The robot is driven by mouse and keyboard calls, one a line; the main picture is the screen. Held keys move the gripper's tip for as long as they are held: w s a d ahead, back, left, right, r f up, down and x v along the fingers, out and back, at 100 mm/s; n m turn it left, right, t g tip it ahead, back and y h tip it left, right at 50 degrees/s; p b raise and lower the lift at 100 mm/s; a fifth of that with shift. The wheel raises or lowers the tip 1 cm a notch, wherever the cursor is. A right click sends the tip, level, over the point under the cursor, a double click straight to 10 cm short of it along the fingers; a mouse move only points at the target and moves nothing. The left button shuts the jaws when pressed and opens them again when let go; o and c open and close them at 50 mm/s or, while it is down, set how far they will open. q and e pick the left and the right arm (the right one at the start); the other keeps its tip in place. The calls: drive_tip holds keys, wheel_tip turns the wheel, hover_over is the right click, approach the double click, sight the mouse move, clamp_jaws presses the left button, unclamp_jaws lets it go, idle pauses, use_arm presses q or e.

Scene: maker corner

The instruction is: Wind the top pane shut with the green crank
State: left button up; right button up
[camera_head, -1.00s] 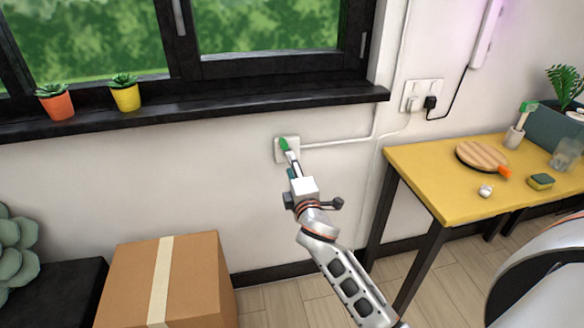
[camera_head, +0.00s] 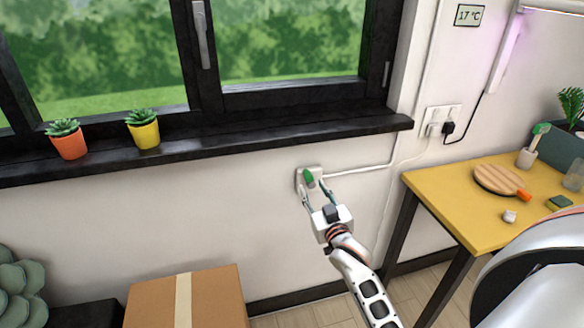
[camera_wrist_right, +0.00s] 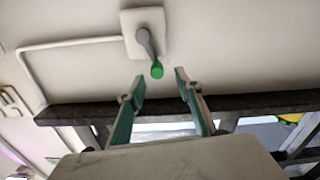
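The crank's green knob (camera_head: 308,176) shows at the white wall plate (camera_head: 300,184) below the window sill. In the right wrist view the green knob (camera_wrist_right: 157,71) sits at the end of a grey crank arm (camera_wrist_right: 146,42). My right gripper (camera_head: 314,189) is open. In the right wrist view its fingers (camera_wrist_right: 158,84) stand apart with nothing between them, and the knob lies just beyond the tips. The dark-framed window (camera_head: 290,95) shows only its lower part in the head view. The top pane is out of that view. My left gripper is not in view.
An orange pot (camera_head: 69,146) and a yellow pot (camera_head: 145,135) stand on the sill (camera_head: 240,145). A cardboard box (camera_head: 215,295) is on the floor at lower left. A yellow table (camera_head: 455,205) stands at the right. A white conduit (camera_head: 360,170) runs right from the plate.

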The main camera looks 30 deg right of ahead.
sight(310, 180)
drive_tip(key=shift+w+d+r+m, duration=0.1)
drive_tip(key=shift+w+d+m, duration=0.1)
drive_tip(key=shift+m, duration=0.4)
drive_tip(key=shift+w+d, duration=0.15)
drive_tip(key=shift+w, duration=0.15)
drive_tip(key=x, duration=0.6)
drive_tip(key=shift+w+d, duration=0.2)
drive_tip(key=shift+w, duration=0.05)
clamp_jaws()
